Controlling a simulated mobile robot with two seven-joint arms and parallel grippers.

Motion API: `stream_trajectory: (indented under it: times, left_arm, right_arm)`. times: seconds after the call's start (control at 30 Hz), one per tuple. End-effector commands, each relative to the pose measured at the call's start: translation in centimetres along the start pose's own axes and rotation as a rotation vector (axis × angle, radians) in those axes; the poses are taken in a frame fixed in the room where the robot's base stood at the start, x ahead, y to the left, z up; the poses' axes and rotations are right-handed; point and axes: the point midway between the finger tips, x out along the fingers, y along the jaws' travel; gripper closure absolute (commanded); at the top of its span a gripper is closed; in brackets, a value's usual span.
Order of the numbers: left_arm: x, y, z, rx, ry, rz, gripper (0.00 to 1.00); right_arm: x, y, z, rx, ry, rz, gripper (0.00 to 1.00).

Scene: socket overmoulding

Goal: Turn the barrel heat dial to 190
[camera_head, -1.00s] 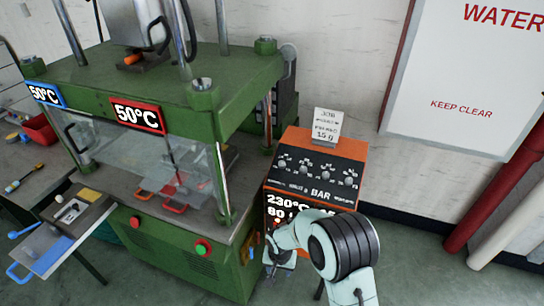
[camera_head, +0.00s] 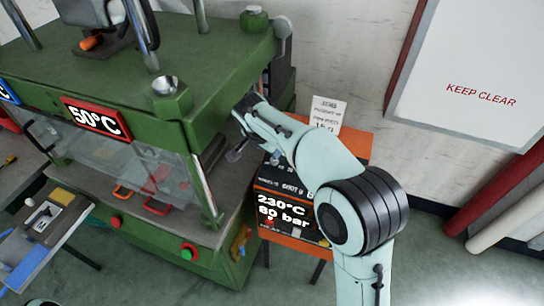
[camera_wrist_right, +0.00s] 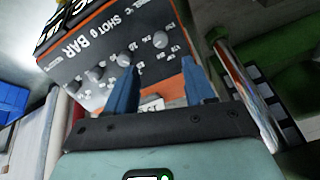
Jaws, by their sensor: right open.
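The orange and black control box (camera_head: 285,235) stands right of the green press. Its display (camera_head: 284,213) reads 230°C and 80 bar. My right arm hides its row of dials in the head view. The right wrist view shows several grey dials on the dark panel; the end one (camera_wrist_right: 160,40), near lettering ending in "EL °C", appears to be the barrel heat dial. Its exact setting is too small to read. My right gripper (camera_wrist_right: 160,88) is open, its two blue fingers apart and near the panel, with no dial clearly between them. My left gripper is out of view.
The green press (camera_head: 130,60) with a red 50°C sign (camera_head: 97,117) stands close left of my right gripper. A paper card (camera_head: 327,113) stands on the box behind my arm. A white KEEP CLEAR board (camera_head: 470,80) hangs on the wall at right.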

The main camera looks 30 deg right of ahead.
Motion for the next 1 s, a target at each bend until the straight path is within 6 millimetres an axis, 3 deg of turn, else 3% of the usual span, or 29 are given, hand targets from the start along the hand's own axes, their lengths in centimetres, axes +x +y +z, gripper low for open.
stream_trajectory:
  times: [0.3,0.5,0.7,0.97,1.0]
  left_arm:
    - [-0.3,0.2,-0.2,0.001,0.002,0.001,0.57]
    - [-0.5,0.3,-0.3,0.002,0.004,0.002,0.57]
    - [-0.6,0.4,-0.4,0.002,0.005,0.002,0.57]
    - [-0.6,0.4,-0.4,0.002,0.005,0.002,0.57]
    - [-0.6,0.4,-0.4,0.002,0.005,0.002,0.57]
  right_arm:
    - [6.9,0.1,-0.1,-0.001,0.0,0.006,0.46]
    - [9.9,0.0,0.0,-0.002,0.0,0.003,0.46]
    - [11.1,0.0,0.0,-0.002,-0.001,0.0,0.46]
    - [11.2,0.0,0.0,-0.002,-0.001,-0.001,0.46]
    - [11.2,0.0,0.0,-0.002,-0.001,0.0,0.56]
